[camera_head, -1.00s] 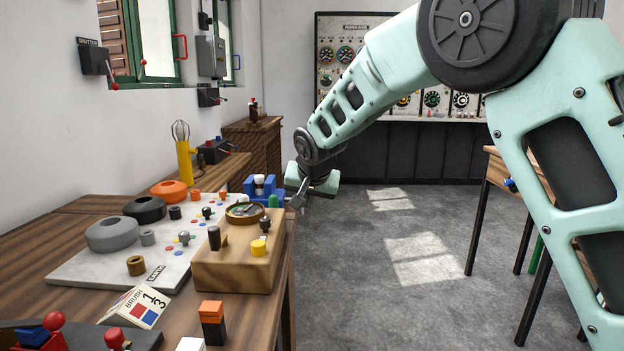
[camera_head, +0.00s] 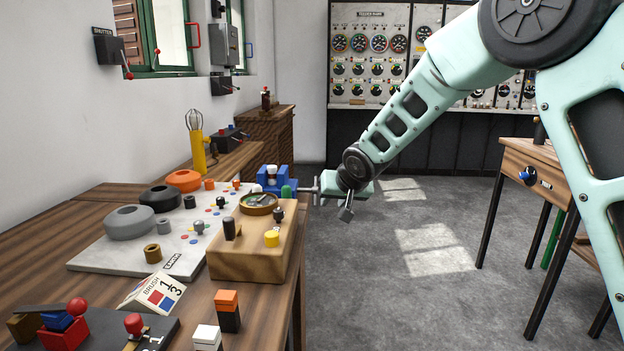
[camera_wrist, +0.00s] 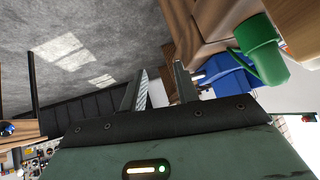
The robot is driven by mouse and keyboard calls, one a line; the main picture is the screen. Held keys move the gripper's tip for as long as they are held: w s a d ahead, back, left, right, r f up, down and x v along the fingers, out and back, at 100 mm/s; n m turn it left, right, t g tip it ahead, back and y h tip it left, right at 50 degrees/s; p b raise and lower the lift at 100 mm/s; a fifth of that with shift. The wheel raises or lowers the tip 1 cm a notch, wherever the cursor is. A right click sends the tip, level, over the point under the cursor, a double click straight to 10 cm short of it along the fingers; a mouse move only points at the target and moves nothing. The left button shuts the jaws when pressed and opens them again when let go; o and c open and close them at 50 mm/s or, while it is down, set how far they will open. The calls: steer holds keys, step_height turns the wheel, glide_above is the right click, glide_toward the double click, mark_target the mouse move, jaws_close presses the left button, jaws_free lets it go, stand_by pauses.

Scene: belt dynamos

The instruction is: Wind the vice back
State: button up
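The blue vice (camera_head: 290,186) sits at the far right edge of the wooden bench, with a pale piece at its top. A thin metal screw with a crossbar handle (camera_head: 316,188) sticks out from its right side. The vice (camera_wrist: 232,82) also shows in the wrist view, partly behind a green rounded part (camera_wrist: 262,50). My gripper (camera_head: 335,199) is just right of the handle, over the floor beyond the bench edge. In the wrist view its two fingers (camera_wrist: 161,88) stand apart with nothing seen between them. Whether a finger touches the handle is unclear.
A wooden block (camera_head: 247,262) with a round gauge and knobs stands in front of the vice. A white board (camera_head: 90,258) with several coil rings lies to its left. A wooden table (camera_head: 540,165) stands at right. The floor (camera_head: 425,225) between is clear.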

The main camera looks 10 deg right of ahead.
mark_target(308, 190)
steer(key=d+f+n+t+y, duration=0.2)
steer(key=d+f+y, duration=0.2)
steer(key=f+y, duration=0.15)
step_height(308, 190, up, 6)
steer(key=s+d+t+y+p, duration=0.1)
steer(key=s+d+t+y, duration=0.1)
steer(key=d+t+y, duration=0.15)
steer(key=x, duration=1.8)
steer(key=shift+r+n, duration=0.3)
steer(key=shift+r, duration=0.05)
steer(key=shift+a+t, duration=0.1)
steer(key=shift+t, duration=0.15)
jaws_close()
